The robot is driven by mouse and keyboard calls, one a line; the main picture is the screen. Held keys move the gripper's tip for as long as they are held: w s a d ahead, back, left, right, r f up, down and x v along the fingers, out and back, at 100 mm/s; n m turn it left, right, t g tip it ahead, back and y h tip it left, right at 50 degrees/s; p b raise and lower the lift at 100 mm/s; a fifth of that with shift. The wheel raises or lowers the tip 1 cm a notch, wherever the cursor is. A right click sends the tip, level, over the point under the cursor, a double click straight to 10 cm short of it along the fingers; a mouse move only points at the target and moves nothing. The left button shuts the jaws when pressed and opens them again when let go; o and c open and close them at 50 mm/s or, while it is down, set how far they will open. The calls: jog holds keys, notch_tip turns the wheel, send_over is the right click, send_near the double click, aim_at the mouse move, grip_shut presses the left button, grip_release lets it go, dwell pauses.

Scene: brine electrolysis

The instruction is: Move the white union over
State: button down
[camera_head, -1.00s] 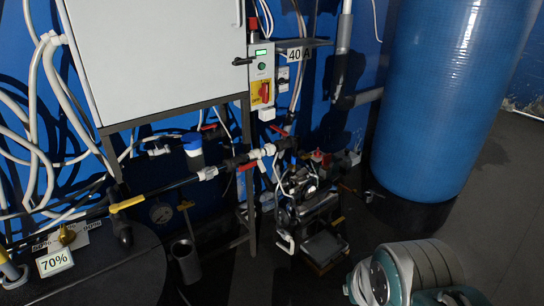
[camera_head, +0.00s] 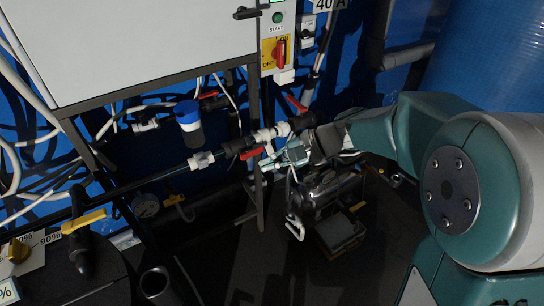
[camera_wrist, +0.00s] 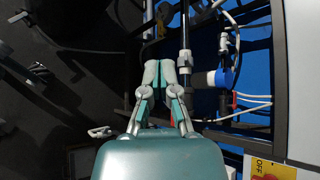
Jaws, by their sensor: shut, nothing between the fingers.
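A white union (camera_head: 201,160) sits in the dark horizontal pipe, below the blue-capped filter. A pale fitting on the pipe beside my fingers in the wrist view (camera_wrist: 185,58) looks like the same union. A second white fitting (camera_head: 265,135) is farther right on the pipe, past a red-handled valve. My gripper (camera_wrist: 160,72) has its fingers together with nothing between them. In the head view my gripper (camera_head: 284,153) is just below and right of the second fitting. I cannot tell whether it touches anything there.
The blue-capped filter (camera_head: 188,118) hangs above the pipe. A grey cabinet (camera_head: 130,45) is overhead, with a red switch (camera_head: 281,51) beside it. A metal pump-like unit (camera_head: 328,193) stands below my gripper. A yellow-handled valve (camera_head: 83,221) is at lower left.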

aim_at(270, 150)
jog(key=w+a+f+m+t+y, duration=0.1)
jog(key=w+a+f+m+y, duration=0.15)
jog(key=w, duration=0.25)
jog(key=w+a+f+m+t+y, duration=0.1)
jog(key=w+f+m+y, duration=0.15)
jog(key=w, duration=0.25)
jog(key=w+f+m+t, duration=0.3)
jog(key=f, duration=0.2)
jog(key=w+d+f+m+t, duration=0.1)
jog(key=w+f+m+t, duration=0.3)
jog(key=f, duration=0.2)
jog(key=w+f+m+t, duration=0.3)
jog(key=w+f, duration=0.1)
jog(key=f, duration=0.2)
jog(key=shift+d+m+t+y, duration=0.25)
jog(key=shift+m+t+y, duration=0.15)
jog(key=d+f+m+t+h, duration=0.5)
jog(key=f+m+t, duration=0.15)
jog(key=f, duration=0.55)
jog(key=w+a+r, duration=0.4)
jog(key=w+r, duration=0.2)
jog(key=shift+w+r, duration=0.15)
jog(key=shift+r, duration=0.2)
jog(key=shift+d, duration=0.1)
